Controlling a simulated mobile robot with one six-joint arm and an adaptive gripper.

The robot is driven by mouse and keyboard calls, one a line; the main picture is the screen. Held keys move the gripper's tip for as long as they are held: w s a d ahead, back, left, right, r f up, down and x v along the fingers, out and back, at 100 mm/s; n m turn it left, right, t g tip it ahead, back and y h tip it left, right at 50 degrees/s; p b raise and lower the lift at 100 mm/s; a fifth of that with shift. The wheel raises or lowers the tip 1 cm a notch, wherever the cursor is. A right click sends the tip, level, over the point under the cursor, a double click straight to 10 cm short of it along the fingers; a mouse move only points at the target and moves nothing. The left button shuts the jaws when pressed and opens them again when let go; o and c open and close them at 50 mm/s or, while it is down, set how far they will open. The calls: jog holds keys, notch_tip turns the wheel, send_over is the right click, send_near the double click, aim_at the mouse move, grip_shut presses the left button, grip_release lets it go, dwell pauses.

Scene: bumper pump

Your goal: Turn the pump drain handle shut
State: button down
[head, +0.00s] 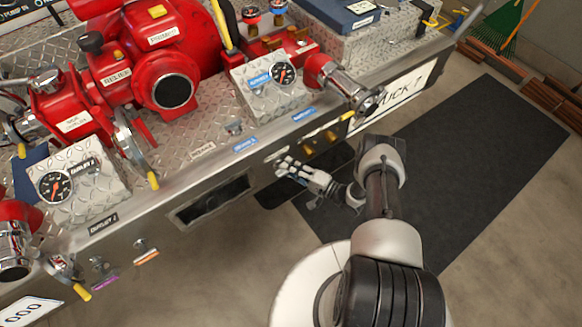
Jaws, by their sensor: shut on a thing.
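My gripper (282,166) is at the front face of the diamond-plate bumper, just below a small white label (277,155) too small to read. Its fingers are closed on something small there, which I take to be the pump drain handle. The fingers hide the handle, so its angle cannot be told. My arm reaches in from the lower right.
A dark rectangular opening (212,198) is to the left. A red pump (165,75) and pressure gauges (283,73) stand above. A dark mat (470,150) lies on open floor at right.

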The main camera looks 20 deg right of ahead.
jog(key=c, duration=1.7)
grip_release()
jog(key=shift+w, duration=0.15)
jog(key=shift+d, duration=0.1)
jog(key=v, duration=1.2)
